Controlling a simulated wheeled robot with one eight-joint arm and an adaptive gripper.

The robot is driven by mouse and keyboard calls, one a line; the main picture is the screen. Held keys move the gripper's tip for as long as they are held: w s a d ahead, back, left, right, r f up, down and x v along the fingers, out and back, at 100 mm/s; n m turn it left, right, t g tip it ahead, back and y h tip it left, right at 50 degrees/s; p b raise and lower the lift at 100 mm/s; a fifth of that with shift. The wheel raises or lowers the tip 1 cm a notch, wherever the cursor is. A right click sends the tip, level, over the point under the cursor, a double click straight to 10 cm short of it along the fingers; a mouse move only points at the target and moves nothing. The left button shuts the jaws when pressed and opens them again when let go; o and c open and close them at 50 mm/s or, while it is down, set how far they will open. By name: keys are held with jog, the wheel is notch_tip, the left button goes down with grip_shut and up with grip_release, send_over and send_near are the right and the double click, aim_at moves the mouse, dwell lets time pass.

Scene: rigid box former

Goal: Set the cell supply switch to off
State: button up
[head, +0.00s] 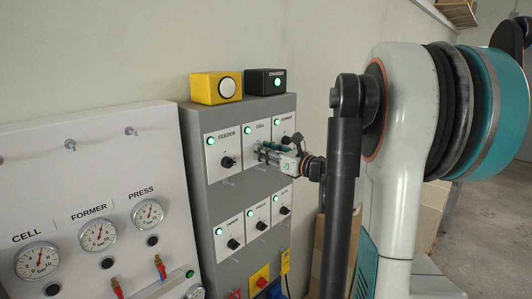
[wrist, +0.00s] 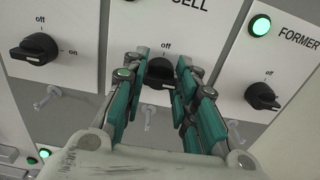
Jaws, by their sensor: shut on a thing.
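The cell supply switch (wrist: 160,72) is a black rotary knob on a white plate marked CELL (head: 256,132). In the wrist view it sits between my fingertips, below the word "off". Its pointer is partly hidden by the fingers, so I cannot tell its exact angle. The green lamp (head: 248,130) on the CELL plate is lit in the head view. My gripper (wrist: 160,75) has its teal-padded fingers on both sides of the knob and is shut on it. In the head view my gripper (head: 268,152) covers the knob.
The FEEDER knob (wrist: 35,49) is to the left and the FORMER knob (wrist: 262,96) to the right, both close to my fingers. A lower row of switches (head: 262,226) and a gauge panel (head: 98,180) stand nearby.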

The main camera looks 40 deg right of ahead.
jog(key=shift+a+f+n+b, duration=0.1)
jog(key=shift+n+b, duration=0.8)
jog(key=shift+n, duration=3.55)
jog(key=shift+a+f+n+b, duration=0.1)
jog(key=shift+n+b, duration=0.8)
jog(key=shift+n, duration=3.55)
jog(key=o, duration=1)
jog(key=shift+o, duration=0.2)
